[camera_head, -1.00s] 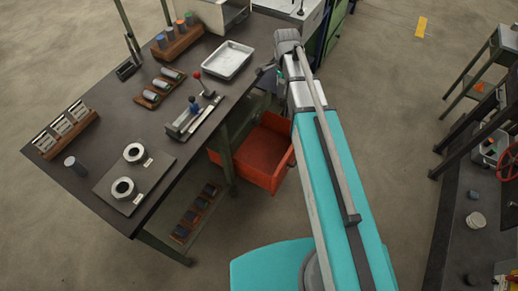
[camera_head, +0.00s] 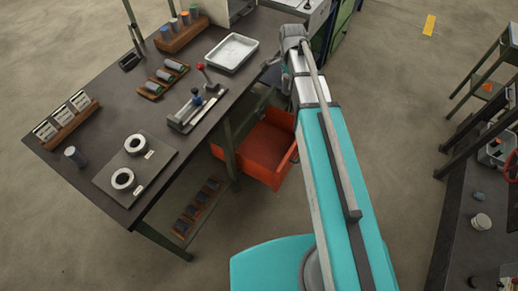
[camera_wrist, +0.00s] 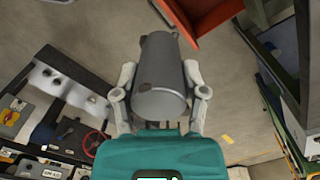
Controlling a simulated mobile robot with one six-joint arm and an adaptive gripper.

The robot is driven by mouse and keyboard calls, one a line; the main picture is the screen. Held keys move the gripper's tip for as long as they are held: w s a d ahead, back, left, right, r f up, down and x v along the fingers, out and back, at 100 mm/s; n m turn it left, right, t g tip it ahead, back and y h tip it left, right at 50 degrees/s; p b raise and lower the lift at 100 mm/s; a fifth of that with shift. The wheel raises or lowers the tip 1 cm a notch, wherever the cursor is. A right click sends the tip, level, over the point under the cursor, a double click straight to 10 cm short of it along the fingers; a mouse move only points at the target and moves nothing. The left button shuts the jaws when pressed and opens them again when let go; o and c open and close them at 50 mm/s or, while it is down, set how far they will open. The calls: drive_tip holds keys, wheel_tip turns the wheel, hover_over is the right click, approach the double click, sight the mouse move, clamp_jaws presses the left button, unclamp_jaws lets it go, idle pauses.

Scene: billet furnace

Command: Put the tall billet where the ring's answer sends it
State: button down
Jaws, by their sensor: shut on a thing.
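In the wrist view my gripper (camera_wrist: 160,88) is shut on a dark grey cylindrical billet (camera_wrist: 158,55), with one finger on each side. It is held clear of the floor and looks long; I take it to be the tall billet. In the head view the arm's end is at the top centre, past the right edge of the bench, and the held billet is hidden there. Two pale rings, a far one (camera_head: 135,135) and a near one (camera_head: 122,188), sit on a dark plate (camera_head: 160,155) on the bench. A short grey cylinder (camera_head: 76,157) stands left of them.
The bench (camera_head: 110,100) also holds a rack of tags (camera_head: 65,125), a cradle of billets (camera_head: 152,92), a rack of coloured-top cylinders (camera_head: 180,38), a lever fixture (camera_head: 192,112) and a white tray (camera_head: 232,52). An orange bin (camera_head: 268,148) stands below.

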drive_tip(key=w+d+f+m+b, duration=0.1)
drive_tip(key=w+f+m+b, duration=0.1)
drive_tip(key=f+b, duration=1.4)
drive_tip(key=w+d+f+m+b, duration=0.1)
drive_tip(key=w+f+b, duration=0.4)
drive_tip(key=f+b, duration=1.1)
drive_tip(key=w+d+f+m+b, duration=0.1)
drive_tip(key=w+f+m+b, duration=0.2)
drive_tip(key=f+b, duration=1.3)
drive_tip(key=shift+w+f+m, duration=0.3)
drive_tip(key=shift+f+m, duration=0.2)
drive_tip(key=shift+f, duration=0.05)
drive_tip(key=shift+d, duration=0.1)
drive_tip(key=shift+f, duration=0.1)
wheel_tip(320, 180, down, 14)
drive_tip(key=b, duration=1.4)
drive_tip(key=shift+r, duration=0.2)
drive_tip(key=shift+w+a+f+b, duration=0.2)
drive_tip(key=shift+w+a, duration=0.4)
drive_tip(key=shift+a, duration=0.2)
drive_tip(key=shift+w+a+f+b, duration=0.2)
drive_tip(key=shift+w+a, duration=0.4)
drive_tip(key=shift+a, duration=0.2)
drive_tip(key=shift+f, duration=0.2)
